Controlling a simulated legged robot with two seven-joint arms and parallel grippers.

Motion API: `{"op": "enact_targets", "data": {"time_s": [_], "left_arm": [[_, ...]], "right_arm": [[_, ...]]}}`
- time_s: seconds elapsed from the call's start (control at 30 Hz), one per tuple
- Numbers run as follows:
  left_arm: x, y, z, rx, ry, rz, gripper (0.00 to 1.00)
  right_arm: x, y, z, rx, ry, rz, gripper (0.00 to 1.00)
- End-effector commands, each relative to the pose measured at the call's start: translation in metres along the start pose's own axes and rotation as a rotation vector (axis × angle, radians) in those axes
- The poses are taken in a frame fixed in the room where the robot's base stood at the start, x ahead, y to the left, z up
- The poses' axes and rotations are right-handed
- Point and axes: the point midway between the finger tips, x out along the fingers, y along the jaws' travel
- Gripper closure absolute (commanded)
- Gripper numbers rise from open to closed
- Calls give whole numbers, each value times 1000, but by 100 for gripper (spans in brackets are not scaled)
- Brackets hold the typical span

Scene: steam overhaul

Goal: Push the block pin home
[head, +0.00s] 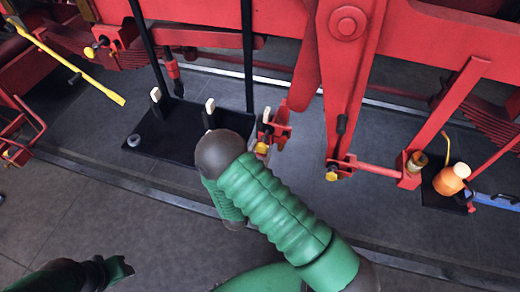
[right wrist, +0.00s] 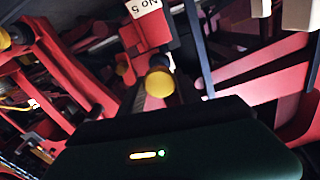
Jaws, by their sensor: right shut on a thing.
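The red block with a white "No 5" tag (right wrist: 148,8) is at the top of the right wrist view. A yellow-ended pin (right wrist: 160,82), which I take as the block pin, stands out below it, just above my dark gripper housing. In the head view a yellow pin end (head: 262,148) shows beside my green right arm. How deep the pin sits cannot be told. My left gripper (head: 118,268) is low at the left, apart from everything.
A black plate (head: 165,150) with upright pale-topped pegs lies left of my right arm. Large red rods (head: 340,80) stand to its right. An orange can (head: 452,180) is at the far right, and a yellow bar (head: 80,70) at upper left. The front floor is clear.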

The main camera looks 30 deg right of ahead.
Motion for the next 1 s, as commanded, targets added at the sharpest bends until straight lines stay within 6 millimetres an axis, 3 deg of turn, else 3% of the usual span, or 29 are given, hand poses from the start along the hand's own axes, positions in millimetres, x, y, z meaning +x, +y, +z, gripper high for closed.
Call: {"op": "enact_targets", "data": {"time_s": [0.3,0.6,0.63,0.77,1.0], "left_arm": [[14,0,3,0,0,0,62],[12,0,3,0,0,0,62],[12,0,3,0,0,0,62],[12,0,3,0,0,0,62],[12,0,3,0,0,0,62]], "right_arm": [[44,0,8,2,-14,-5,100],[51,0,3,2,-6,-4,100],[51,0,2,3,-6,-4,57],[51,0,3,3,-6,-4,40],[47,-1,1,1,-4,-4,39]]}}
